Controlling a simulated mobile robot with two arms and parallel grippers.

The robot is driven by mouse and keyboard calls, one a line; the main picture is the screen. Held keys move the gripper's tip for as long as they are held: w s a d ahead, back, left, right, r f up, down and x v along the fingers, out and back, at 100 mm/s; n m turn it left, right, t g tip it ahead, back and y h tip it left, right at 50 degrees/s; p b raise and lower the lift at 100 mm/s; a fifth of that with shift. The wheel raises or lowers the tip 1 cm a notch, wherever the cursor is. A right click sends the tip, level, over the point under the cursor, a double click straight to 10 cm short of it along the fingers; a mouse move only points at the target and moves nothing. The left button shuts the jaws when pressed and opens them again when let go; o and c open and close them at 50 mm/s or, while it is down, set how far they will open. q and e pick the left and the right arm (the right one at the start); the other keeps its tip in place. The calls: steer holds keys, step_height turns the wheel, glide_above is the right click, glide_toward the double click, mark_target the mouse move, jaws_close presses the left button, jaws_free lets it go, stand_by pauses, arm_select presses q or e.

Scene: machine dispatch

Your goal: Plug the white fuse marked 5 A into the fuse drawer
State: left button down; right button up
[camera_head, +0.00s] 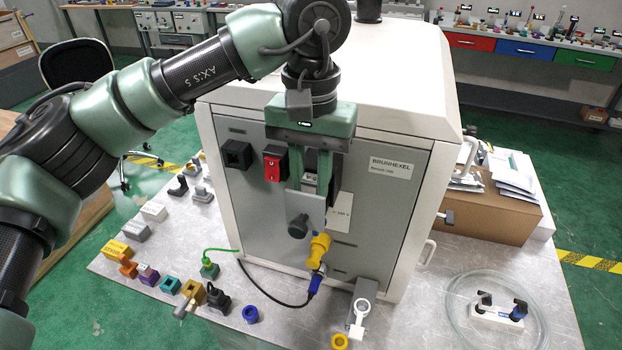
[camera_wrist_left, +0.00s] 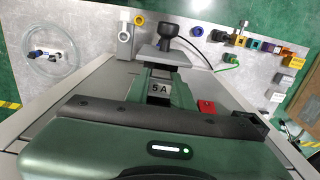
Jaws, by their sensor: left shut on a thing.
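My left gripper (camera_head: 311,190) points down at the front of the grey machine, its fingers shut on the fuse marked 5 A. The fuse's grey-white top with the 5 A label shows between the fingers in the left wrist view (camera_wrist_left: 160,89). In the head view the fuse is mostly hidden by the fingers. The fuse drawer's grey front plate (camera_head: 310,210) stands out from the machine just below and in front of the fingers, with a black knob (camera_head: 298,227) on it. The fuse's lower end and the drawer's inside are hidden, so I cannot tell how they meet. My right gripper is out of view.
A red switch (camera_head: 275,165) and a black socket (camera_head: 236,154) sit left of the fingers. A yellow connector (camera_head: 319,248) projects below right. White (camera_head: 154,211), grey (camera_head: 137,231) and yellow (camera_head: 118,249) blocks and several plugs lie on the left of the table.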

arm_select(q)
steer(key=shift+f+b, duration=0.7)
steer(key=shift+f, duration=0.2)
steer(key=c, duration=1.1)
jaws_free()
steer(key=shift+c, duration=0.2)
steer(key=shift+r, duration=0.1)
steer(key=shift+r+p, duration=1.2)
steer(key=shift+r, duration=0.5)
